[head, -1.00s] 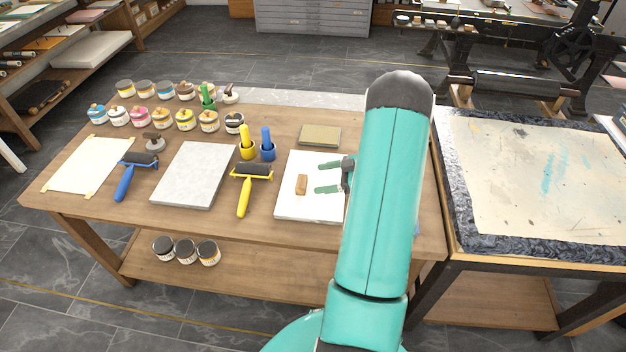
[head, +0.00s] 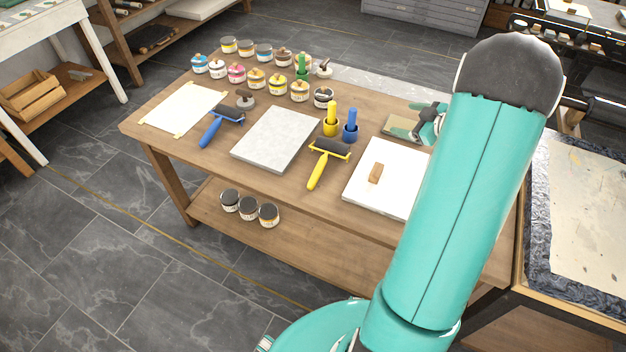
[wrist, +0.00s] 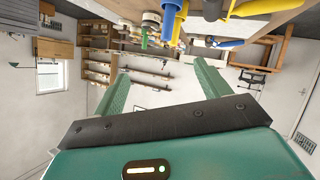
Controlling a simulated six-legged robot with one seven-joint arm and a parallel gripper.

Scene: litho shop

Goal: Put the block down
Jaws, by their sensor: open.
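The block (head: 376,173) is a small brown wooden piece. It lies on a white slab (head: 398,192) on the right part of the wooden table, with nothing gripping it. My gripper (head: 424,110) is apart from the block, farther back, near the olive-topped pad at the table's back right; my arm hides part of this area. In the wrist view my gripper (wrist: 160,88) shows two green fingers spread wide with nothing between them. The block is not visible in the wrist view.
A grey stone slab (head: 276,138), a yellow roller (head: 325,165) and a blue roller (head: 218,127) lie left of the white slab. Yellow and blue handled tools (head: 350,127) stand behind it. Several ink jars (head: 257,79) line the back left.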

